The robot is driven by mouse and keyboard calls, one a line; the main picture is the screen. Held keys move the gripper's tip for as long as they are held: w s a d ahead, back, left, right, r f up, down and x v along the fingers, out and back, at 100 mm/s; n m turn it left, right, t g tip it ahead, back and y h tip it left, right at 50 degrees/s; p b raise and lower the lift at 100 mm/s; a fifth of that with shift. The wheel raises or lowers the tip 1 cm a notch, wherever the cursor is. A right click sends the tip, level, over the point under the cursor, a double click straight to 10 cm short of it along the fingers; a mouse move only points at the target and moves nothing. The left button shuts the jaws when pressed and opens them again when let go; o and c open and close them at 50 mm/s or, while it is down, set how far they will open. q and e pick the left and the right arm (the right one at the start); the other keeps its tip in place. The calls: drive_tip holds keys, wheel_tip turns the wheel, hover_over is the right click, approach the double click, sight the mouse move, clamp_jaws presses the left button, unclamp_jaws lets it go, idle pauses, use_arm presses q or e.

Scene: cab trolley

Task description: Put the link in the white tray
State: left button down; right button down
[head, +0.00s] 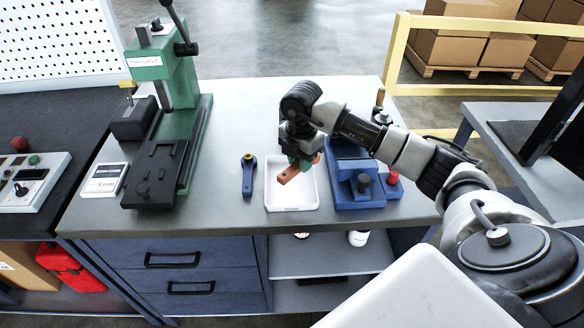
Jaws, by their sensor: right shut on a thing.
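The white tray (307,196) lies on the grey bench top, between a blue-handled tool and a blue vise. My right gripper (298,163) hangs over the tray and points down. It is shut on the link (287,176), an orange-brown bar with a hole near its end. The link is tilted and shows over the tray's upper part; I cannot tell how far above the tray floor it is. The gripper partly hides the link and the tray's far edge. My left gripper is not in view.
A green press (176,95) stands left on the bench (240,115). The bench behind the tray is clear.

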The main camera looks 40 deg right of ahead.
sight(291, 172)
drive_tip(key=shift+w+a+f, duration=0.3)
drive_tip(key=shift+w+f, duration=0.1)
drive_tip(key=shift+w, duration=0.2)
drive_tip(key=shift+w+a+f, duration=0.25)
drive_tip(key=shift+w+f, duration=0.1)
drive_tip(key=shift+w, duration=0.25)
wheel_tip(291, 172, down, 3)
drive_tip(key=shift+r+p, duration=0.1)
drive_tip(key=shift+p, duration=0.5)
drive_tip(key=shift+f, duration=0.6)
drive_tip(key=c, duration=1.4)
unclamp_jaws()
drive_tip(key=shift+f, duration=0.2)
drive_tip(key=o, duration=0.5)
